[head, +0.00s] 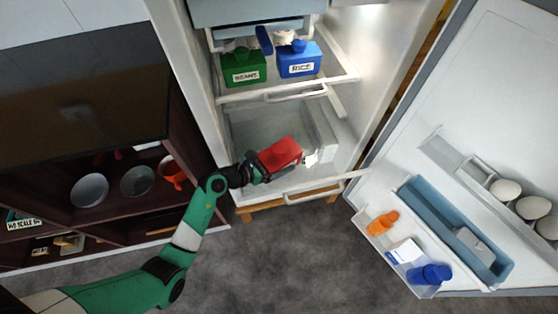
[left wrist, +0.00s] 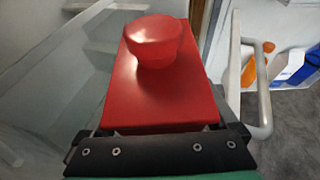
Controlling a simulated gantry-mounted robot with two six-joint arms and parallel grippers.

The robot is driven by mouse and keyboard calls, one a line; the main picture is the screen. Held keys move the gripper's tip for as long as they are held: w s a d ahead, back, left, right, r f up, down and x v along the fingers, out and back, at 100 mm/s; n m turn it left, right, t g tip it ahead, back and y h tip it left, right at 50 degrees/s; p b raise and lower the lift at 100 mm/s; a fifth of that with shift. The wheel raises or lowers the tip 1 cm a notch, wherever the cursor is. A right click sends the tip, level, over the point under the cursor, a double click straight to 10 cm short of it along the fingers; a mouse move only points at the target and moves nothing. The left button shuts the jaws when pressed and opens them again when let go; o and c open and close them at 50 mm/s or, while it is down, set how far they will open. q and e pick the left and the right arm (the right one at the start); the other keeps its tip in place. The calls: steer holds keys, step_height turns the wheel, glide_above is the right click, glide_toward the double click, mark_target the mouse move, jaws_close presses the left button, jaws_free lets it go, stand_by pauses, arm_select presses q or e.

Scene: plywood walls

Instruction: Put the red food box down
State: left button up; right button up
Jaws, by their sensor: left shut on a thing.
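The red food box (head: 281,153) is a red box with a round red lid, at the lower part of the open fridge. My left gripper (head: 252,170) is shut on it from the left. In the left wrist view the red food box (left wrist: 160,95) fills the middle, with its lid away from my gripper (left wrist: 160,140). In the head view the box is tilted over the lower fridge compartment (head: 245,125); I cannot tell whether it touches the shelf. My right gripper is not in view.
A green beans box (head: 243,68) and a blue rice box (head: 299,62) stand on the shelf above. White rails (head: 313,190) edge the compartment. The open fridge door (head: 480,130) at right holds bottles and cups. A dark cabinet (head: 90,150) with pots stands at left.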

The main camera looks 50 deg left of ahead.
arm_select(q)
steer(key=o, duration=1.4)
steer(key=shift+f, duration=0.15)
steer(key=shift+r, duration=0.2)
steer(key=p+v, duration=0.5)
steer(key=v, duration=0.6)
steer(key=shift+s+p, duration=0.2)
steer(key=shift+p, duration=0.2)
steer(key=shift+s+r, duration=0.1)
steer(key=shift+s, duration=0.25)
